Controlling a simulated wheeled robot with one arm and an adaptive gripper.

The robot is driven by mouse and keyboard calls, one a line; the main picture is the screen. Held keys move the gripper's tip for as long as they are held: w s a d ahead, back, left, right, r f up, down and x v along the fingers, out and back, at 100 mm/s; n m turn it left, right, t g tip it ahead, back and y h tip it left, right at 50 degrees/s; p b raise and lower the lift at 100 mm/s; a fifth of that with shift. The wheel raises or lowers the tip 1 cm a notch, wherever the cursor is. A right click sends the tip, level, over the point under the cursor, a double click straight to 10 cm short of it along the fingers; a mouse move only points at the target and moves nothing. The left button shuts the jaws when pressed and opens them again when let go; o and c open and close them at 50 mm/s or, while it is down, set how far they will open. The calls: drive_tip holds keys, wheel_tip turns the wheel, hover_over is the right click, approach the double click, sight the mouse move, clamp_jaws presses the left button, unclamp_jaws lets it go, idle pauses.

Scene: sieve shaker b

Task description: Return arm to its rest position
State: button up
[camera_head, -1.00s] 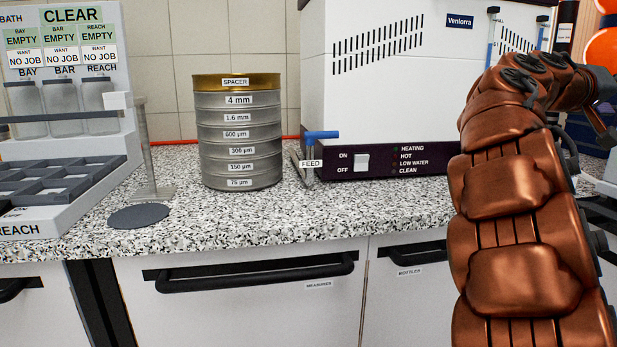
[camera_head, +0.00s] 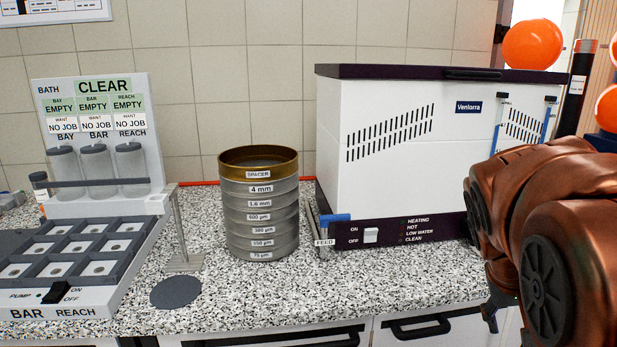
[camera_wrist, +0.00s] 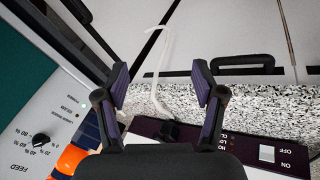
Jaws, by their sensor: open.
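My gripper (camera_wrist: 160,85) shows in the wrist view with its two fingers spread apart and nothing between them. Below and beyond it are the counter edge, white cabinet fronts and a pale hose (camera_wrist: 157,70). In the head view my copper-coloured arm fills the right side, in front of the white Venlorra unit (camera_head: 400,140). A dark part at the arm's lower end shows near the counter's front edge, but the fingers cannot be made out there.
A sieve stack (camera_head: 262,215) with a brass spacer on top stands mid-counter. Left of it are a dark disc (camera_head: 176,291), a rack with jars (camera_head: 95,165) and a compartment tray (camera_head: 75,250). The blue-handled feed tap (camera_head: 335,218) juts out. The wrist view shows a FEED dial panel (camera_wrist: 40,140).

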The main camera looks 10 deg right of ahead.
drive_tip(key=s+a+f+n+g+y+p, duration=0.2)
drive_tip(key=s+a+p, duration=0.7)
drive_tip(key=s+a, duration=0.6)
drive_tip(key=a+n+g+y, duration=0.1)
drive_tip(key=a+n+y, duration=0.1)
drive_tip(key=a+y, duration=0.1)
drive_tip(key=shift+s+a+p, duration=0.25)
drive_tip(key=shift+a+p, duration=0.05)
drive_tip(key=shift+a, duration=0.25)
drive_tip(key=shift+c, duration=0.4)
